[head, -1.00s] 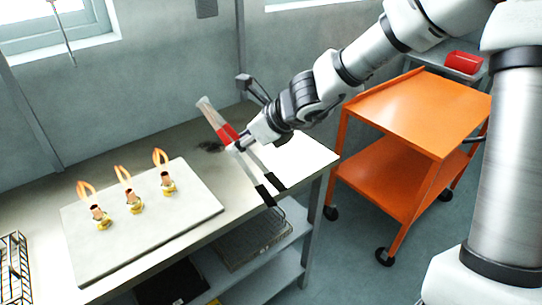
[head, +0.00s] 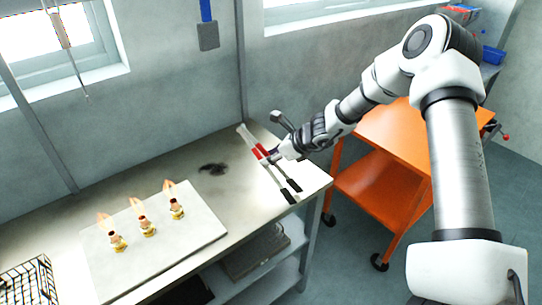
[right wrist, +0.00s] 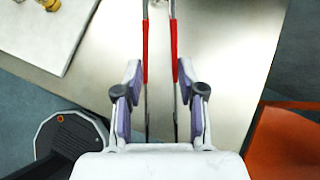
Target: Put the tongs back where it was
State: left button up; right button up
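The tongs (head: 263,152) have a pale far end, red sleeves and two dark ends pointing to the table's front edge. My right gripper (head: 268,158) is around them at the red sleeves, over the right end of the metal table (head: 235,185). In the right wrist view, both arms of the tongs (right wrist: 146,60) run between the fingers of the right gripper (right wrist: 160,80), which are partly closed and close against the outer sides. I cannot tell whether the tongs touch the tabletop. My left gripper is not in view.
A pale board (head: 190,235) with several lit burners stands left on the table. A dark smudge (head: 213,168) marks the top beside the tongs. A wire basket (head: 30,285) is at the lower left, an orange cart (head: 385,190) to the right.

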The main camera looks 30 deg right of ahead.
jog(key=shift+a, duration=0.1)
jog(key=shift+s+f+b, duration=0.1)
jog(key=shift+s+b, duration=0.05)
jog(key=shift+b, duration=0.2)
jog(key=o, duration=0.5)
